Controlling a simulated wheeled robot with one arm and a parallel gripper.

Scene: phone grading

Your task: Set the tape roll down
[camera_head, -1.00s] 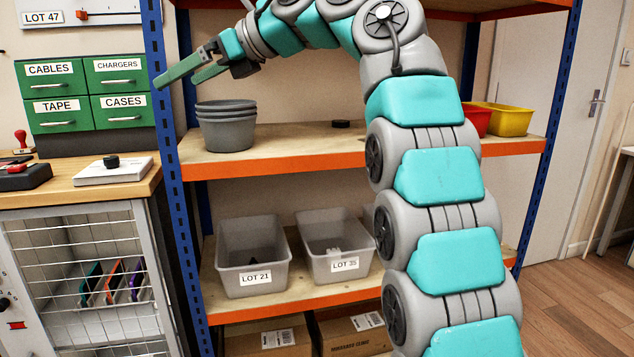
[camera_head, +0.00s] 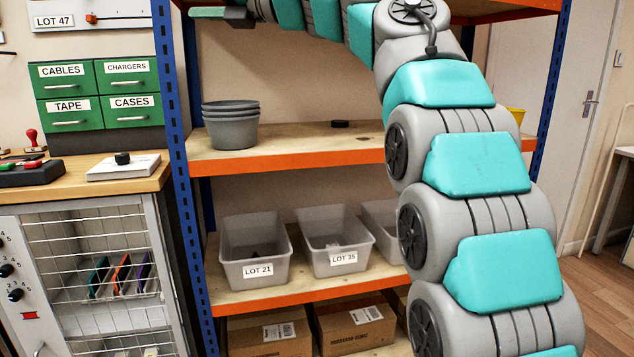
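Another small black round thing (camera_head: 123,158) sits on a white box (camera_head: 124,168) on the left bench.
Stacked grey pots (camera_head: 231,126) stand at the left of the upper shelf; bare board lies right of them. Grey bins, LOT 21 (camera_head: 257,269) and LOT 35 (camera_head: 342,257), stand on the lower shelf. Green drawers (camera_head: 66,114), one labelled TAPE, are at left.

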